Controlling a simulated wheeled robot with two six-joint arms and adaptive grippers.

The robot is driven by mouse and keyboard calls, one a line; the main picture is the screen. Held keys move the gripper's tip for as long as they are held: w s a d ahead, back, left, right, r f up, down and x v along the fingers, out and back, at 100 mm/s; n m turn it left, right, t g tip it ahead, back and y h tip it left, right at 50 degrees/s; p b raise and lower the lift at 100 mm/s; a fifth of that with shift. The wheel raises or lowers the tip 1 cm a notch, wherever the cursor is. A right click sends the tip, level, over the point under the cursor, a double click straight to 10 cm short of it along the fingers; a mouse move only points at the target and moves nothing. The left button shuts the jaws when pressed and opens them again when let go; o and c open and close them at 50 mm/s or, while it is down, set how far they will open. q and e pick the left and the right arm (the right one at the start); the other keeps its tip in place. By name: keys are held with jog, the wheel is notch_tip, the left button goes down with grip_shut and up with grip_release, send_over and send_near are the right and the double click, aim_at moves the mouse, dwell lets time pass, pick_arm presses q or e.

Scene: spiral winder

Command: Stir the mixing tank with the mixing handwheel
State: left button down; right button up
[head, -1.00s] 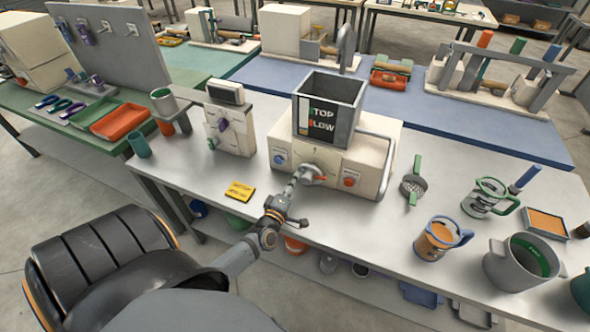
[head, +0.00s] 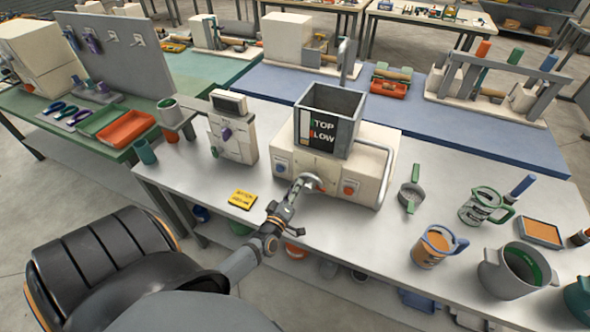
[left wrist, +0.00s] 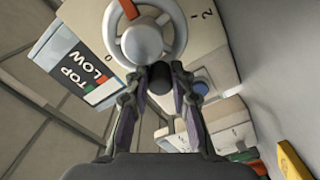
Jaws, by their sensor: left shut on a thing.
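The mixing tank is a cream machine (head: 372,165) with a grey square hopper (head: 345,103) on top, on the white bench. Its pale mixing handwheel (head: 313,181) is on the front face and shows large in the left wrist view (left wrist: 145,42), with a red mark on its rim at the upper left. My left gripper (head: 300,184) reaches the wheel from the front. In the left wrist view its fingers (left wrist: 160,76) are shut on the wheel's dark knob (left wrist: 160,87), at the near rim. The fingers partly hide the wheel in the head view. My right gripper is not in view.
A yellow note (head: 242,199) lies left of my left arm. A cream device with a display (head: 230,138) stands left of the tank.

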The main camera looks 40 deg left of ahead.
pick_arm(q)
jog(key=c, duration=1.2)
grip_release()
jog(key=shift+o, duration=0.2)
jog(key=v, duration=1.2)
